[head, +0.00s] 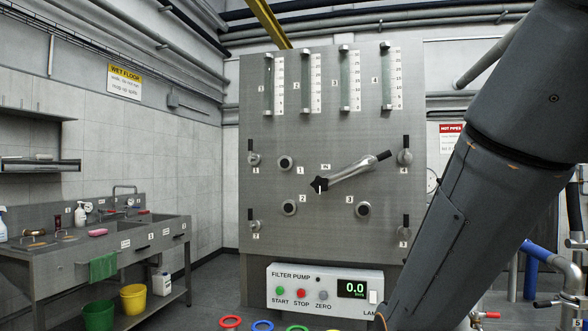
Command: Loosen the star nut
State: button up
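A black star-shaped knob (319,184), which looks like the star nut, sits near the middle of the upright grey metal panel (290,225). A metal lever (352,172) with a black grip slants from it up to the right. A short white mark shows on the knob. Whether the nut is tight or loose cannot be seen. My arm crosses the right side of the view in front of the panel's right edge, clear of the star knob in the picture. My gripper is not in view.
Several round black-centred fittings (289,208) and small black-handled valves (405,157) surround the lever. Upright gauge tubes (268,85) line the panel's top. A filter pump box (325,289) reading 0.0 stands below. A sink bench (110,240) is at left, with floor between.

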aim_at(321, 184)
jog(key=z, duration=0.1)
jog(key=k, duration=0.45)
jog(key=u, duration=1.15)
jog(key=i, duration=1.25)
jog(key=z, duration=0.2)
